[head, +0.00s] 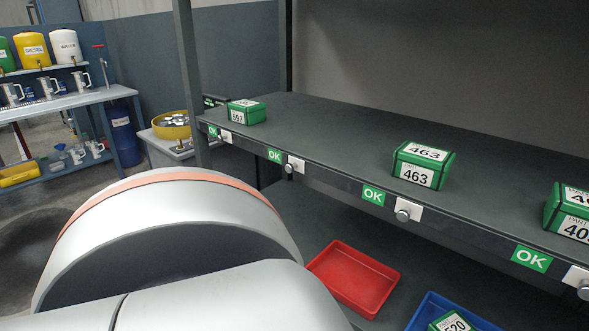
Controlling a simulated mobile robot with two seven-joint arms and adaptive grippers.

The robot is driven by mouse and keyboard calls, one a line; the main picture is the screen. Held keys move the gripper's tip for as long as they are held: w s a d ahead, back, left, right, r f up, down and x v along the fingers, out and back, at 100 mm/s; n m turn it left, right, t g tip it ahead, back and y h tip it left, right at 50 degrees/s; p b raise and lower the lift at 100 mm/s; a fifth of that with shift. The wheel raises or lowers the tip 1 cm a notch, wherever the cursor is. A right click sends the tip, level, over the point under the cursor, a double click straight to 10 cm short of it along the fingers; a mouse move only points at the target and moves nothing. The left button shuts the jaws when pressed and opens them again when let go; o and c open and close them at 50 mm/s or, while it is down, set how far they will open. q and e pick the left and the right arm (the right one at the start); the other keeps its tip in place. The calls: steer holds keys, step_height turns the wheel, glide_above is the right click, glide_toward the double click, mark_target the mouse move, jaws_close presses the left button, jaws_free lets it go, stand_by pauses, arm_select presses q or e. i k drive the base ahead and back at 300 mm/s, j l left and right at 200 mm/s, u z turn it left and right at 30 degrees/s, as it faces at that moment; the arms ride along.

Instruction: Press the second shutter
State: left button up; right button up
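Several round silver push buttons on white plates line the front edge of the dark shelf (310,125). From left to right I see a far-left button (225,137), a second button (291,168), a third button (404,213) and one cut by the right edge (582,287). A green OK label sits left of each, such as the label beside the second button (274,155). None is being touched in view. Neither of my grippers shows; a large white arm link of mine with an orange band fills the lower left.
Green boxes stand on the shelf: a far-left box (246,112), box 463 (423,166) and a right-edge box (570,212). Below are a red tray (353,279) and a blue tray (425,312) holding a green box. A bench (75,102) with jugs stands far left.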

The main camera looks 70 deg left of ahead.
mark_target(294, 164)
steer(key=u, duration=2.05)
